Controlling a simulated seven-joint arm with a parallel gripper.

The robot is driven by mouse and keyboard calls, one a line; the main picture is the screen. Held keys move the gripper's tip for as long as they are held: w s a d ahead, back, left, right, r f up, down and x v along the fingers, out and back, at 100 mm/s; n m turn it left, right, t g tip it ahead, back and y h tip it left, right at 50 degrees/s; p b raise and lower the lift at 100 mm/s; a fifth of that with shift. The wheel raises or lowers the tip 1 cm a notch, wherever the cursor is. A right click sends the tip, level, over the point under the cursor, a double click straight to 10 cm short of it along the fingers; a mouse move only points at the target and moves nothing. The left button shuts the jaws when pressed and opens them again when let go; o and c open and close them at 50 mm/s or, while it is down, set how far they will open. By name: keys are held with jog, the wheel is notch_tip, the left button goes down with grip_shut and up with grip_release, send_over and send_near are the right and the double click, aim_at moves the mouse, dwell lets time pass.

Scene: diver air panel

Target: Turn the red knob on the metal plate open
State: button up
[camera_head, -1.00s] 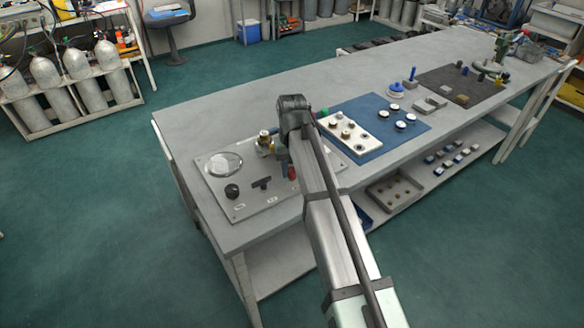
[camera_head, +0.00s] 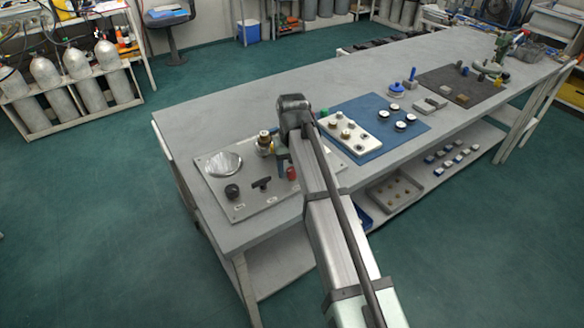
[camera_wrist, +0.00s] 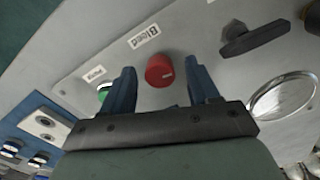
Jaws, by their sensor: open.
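The metal plate (camera_head: 222,196) lies on the near left end of the bench. The red knob (camera_head: 291,173) is at its right side, beside my arm. In the wrist view the red knob (camera_wrist: 159,70) sits between my two open fingers, near the "Bleed" label, with a gap on both sides. My gripper (camera_wrist: 160,82) is open and empty; its blue fingers point toward the plate. In the head view my gripper (camera_head: 283,160) is mostly hidden behind my arm. I cannot tell how far its tips are above the plate.
A black T-handle (camera_head: 261,183), a black round knob (camera_head: 232,191), a gauge (camera_head: 224,163) and a brass fitting (camera_head: 265,140) are on the plate. A green button (camera_wrist: 104,92) is close to one finger. A blue mat (camera_head: 385,143) lies to the right.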

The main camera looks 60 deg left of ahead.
aim_at(292, 170)
notch_tip(292, 170, up, 14)
jog(key=shift+f, duration=0.15)
dwell(0.4)
